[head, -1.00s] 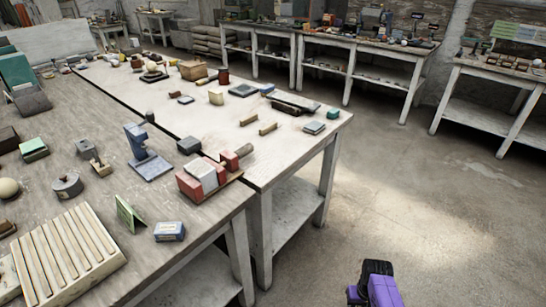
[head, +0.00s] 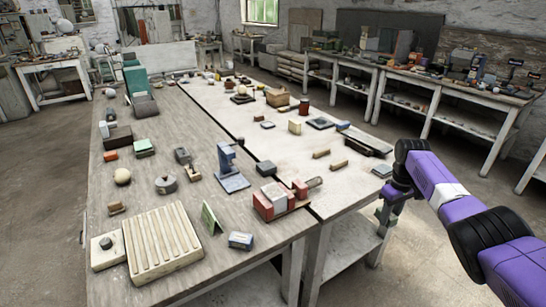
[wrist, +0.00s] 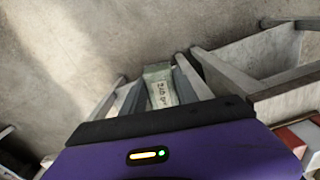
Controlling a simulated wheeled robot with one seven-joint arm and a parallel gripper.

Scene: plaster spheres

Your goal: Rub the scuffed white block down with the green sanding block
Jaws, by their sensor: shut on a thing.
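My gripper (head: 384,218) hangs beside the right edge of the pale table, at the right in the head view. In the wrist view its two fingers are shut on a pale green block with dark lettering (wrist: 160,90), which I take for the green sanding block. The scuffed white block (head: 274,191) sits between the red jaws of a vise (head: 268,207) near the front of the tables, left of my gripper and apart from it. Its scuffs are too small to make out.
A blue stand (head: 230,170), a green card (head: 210,218) and a ribbed cream board (head: 162,245) stand left of the vise. Bare floor is on the right.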

